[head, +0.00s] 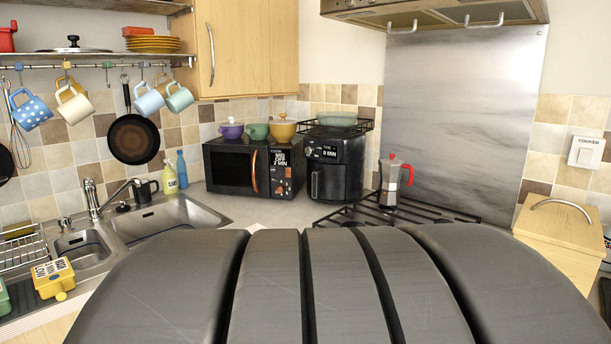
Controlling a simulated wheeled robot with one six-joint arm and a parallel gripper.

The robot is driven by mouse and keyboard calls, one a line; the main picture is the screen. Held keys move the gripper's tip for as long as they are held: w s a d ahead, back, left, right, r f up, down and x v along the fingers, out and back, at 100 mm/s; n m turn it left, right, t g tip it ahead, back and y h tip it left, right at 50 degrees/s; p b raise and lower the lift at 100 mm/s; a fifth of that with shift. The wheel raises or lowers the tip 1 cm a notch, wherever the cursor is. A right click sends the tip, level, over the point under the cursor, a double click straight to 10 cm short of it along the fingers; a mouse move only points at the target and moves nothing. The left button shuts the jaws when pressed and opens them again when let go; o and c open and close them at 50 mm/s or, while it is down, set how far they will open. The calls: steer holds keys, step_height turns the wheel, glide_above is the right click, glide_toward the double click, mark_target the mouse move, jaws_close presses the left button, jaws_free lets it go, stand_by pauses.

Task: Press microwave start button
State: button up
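A black microwave (228,168) stands on the counter in the back corner, its door shut, with an orange-brown handle (255,171). Its control panel (281,173) is on the right side of its front, with white lettering and small buttons. The buttons are too small to tell which one is the start button. My gripper is not in view. Large dark grey rounded parts, which seem to be my own body, fill the bottom middle of the head view.
A black air fryer (335,170) stands right beside the microwave. A hob (405,212) with a moka pot (394,183) is to the right, a sink (165,216) to the left. Mugs (73,105) hang above the sink.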

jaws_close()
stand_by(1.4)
